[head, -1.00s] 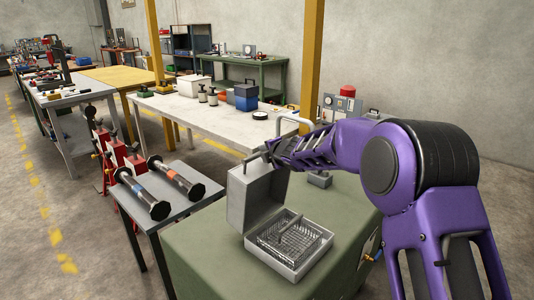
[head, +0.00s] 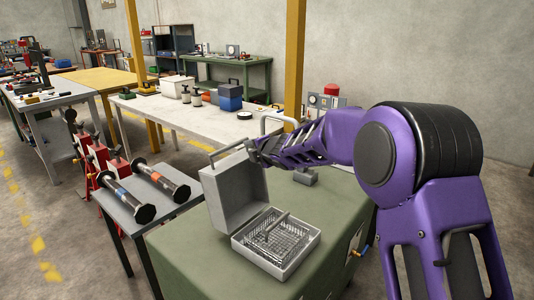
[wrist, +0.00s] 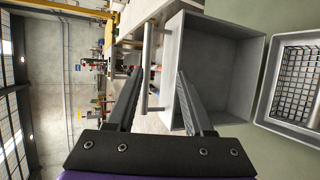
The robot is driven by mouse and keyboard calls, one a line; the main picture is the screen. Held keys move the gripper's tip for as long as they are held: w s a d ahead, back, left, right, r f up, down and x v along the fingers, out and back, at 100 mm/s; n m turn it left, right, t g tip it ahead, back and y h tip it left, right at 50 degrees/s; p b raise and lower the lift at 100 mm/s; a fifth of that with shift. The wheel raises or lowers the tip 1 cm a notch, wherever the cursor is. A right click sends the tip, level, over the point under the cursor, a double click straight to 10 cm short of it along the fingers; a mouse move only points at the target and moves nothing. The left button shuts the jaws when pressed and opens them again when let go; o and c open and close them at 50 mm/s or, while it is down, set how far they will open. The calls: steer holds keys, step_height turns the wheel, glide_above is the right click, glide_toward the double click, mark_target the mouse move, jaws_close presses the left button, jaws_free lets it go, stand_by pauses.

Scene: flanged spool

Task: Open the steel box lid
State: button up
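The grey steel box (head: 290,262) sits on the green bench with its lid (head: 232,190) standing up, open, at its left side. In the wrist view the hollow inside of the lid (wrist: 225,75) faces the box. The lid's bar handle (head: 224,152) shows along its top edge, and also in the wrist view (wrist: 147,75). My gripper (head: 252,152) is beside the lid's upper right corner. In the wrist view its two fingers (wrist: 159,72) are apart, with the handle showing in the gap beyond them. I cannot tell whether a finger touches the lid.
A wire basket (head: 272,238) lies inside the box. A small grey block (head: 305,177) is on the green bench (head: 190,255) behind the box. Two black-ended spools (head: 160,182) lie on the grey table at left. A white workbench (head: 185,108) stands behind.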

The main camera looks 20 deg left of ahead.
steer(key=v, duration=1.5)
steer(key=shift+c, duration=0.3)
